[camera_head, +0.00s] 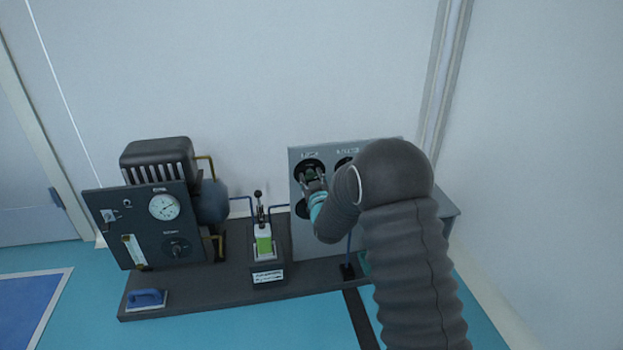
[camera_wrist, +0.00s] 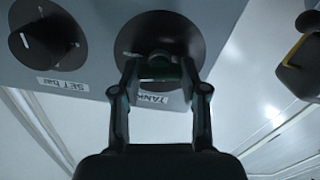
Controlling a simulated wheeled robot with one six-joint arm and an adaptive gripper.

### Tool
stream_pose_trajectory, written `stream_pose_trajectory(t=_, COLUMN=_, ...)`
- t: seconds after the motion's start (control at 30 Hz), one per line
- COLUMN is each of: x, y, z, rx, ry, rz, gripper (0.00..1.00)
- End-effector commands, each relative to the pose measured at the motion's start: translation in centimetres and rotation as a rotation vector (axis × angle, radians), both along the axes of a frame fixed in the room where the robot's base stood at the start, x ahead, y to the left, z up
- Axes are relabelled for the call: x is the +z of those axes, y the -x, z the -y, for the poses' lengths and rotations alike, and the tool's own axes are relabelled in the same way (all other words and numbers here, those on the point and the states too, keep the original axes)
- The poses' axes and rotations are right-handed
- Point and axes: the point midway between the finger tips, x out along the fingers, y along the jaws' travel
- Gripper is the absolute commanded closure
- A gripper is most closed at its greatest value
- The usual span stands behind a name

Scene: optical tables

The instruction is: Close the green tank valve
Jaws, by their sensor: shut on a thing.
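The tank valve shows in the wrist view as a dark round disc (camera_wrist: 158,35) with a green knob (camera_wrist: 160,70) at its centre. A partly covered label that reads "TANK" sits beside it, upside down in this view. My gripper (camera_wrist: 160,68) has its two fingers on either side of the green knob and is shut on it. In the head view my gripper (camera_head: 313,180) is at the upper left disc (camera_head: 309,164) of the grey panel (camera_head: 297,235). My arm hides much of that panel.
A second black knob (camera_wrist: 45,38) labelled "SET bar" is beside the valve in the wrist view. In the head view, a gauge panel (camera_head: 150,228), a small lever stand (camera_head: 266,272) and a blue-handled block (camera_head: 147,299) stand left on the dark base (camera_head: 215,295).

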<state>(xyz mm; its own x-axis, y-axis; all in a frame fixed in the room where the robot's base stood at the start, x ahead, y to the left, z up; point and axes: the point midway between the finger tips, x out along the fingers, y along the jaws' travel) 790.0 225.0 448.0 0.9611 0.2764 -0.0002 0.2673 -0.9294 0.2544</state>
Motion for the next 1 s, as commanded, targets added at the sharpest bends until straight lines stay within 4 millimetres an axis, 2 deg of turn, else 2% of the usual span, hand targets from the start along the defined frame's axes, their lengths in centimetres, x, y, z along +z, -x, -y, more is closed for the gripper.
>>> stream_pose_trajectory(t=1.0, x=-0.23, y=0.09, z=-0.34, rx=0.001, ry=0.920, rz=0.265, gripper=0.91)
